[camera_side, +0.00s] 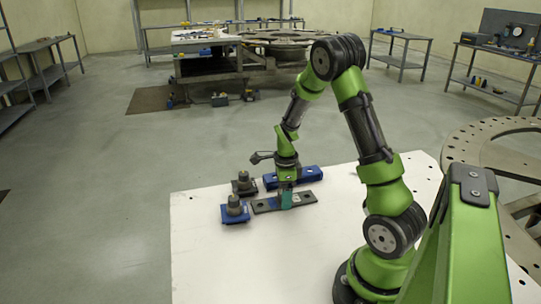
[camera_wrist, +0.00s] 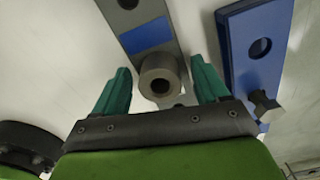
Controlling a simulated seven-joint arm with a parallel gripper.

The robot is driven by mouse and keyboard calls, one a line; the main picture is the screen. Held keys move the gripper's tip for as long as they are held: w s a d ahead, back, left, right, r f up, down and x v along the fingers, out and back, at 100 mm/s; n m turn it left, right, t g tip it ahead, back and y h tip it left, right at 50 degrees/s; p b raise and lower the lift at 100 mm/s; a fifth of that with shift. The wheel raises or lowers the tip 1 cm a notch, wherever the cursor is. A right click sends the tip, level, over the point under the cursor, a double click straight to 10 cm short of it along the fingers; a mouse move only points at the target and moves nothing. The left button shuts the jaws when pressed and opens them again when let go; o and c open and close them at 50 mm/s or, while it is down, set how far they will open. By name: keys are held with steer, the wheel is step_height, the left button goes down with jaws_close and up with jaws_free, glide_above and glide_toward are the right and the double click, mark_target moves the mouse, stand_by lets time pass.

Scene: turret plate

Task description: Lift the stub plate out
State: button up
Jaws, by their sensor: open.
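In the side view a flat grey plate (camera_side: 265,206) lies on the white table, with a hole near each end. In the wrist view the grey plate (camera_wrist: 127,17) carries a blue patch and a short hollow grey stub (camera_wrist: 160,80), so I take it as the stub plate. My gripper (camera_side: 287,203) points down at the middle of this plate. In the wrist view my gripper (camera_wrist: 161,70) has its teal fingers apart, one on each side of the stub, with visible gaps. The fingers hide the stub in the side view.
A blue bar (camera_side: 308,175) lies close behind the grey plate; the wrist view shows its hole and a hex bolt (camera_wrist: 265,104). To the left stand a blue block (camera_side: 234,217) and a dark block (camera_side: 241,190), each with a grey post. The front of the white table (camera_side: 250,265) is clear.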

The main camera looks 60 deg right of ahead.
steer(key=shift+c, duration=0.5)
jaws_close()
steer(key=shift+r, duration=0.1)
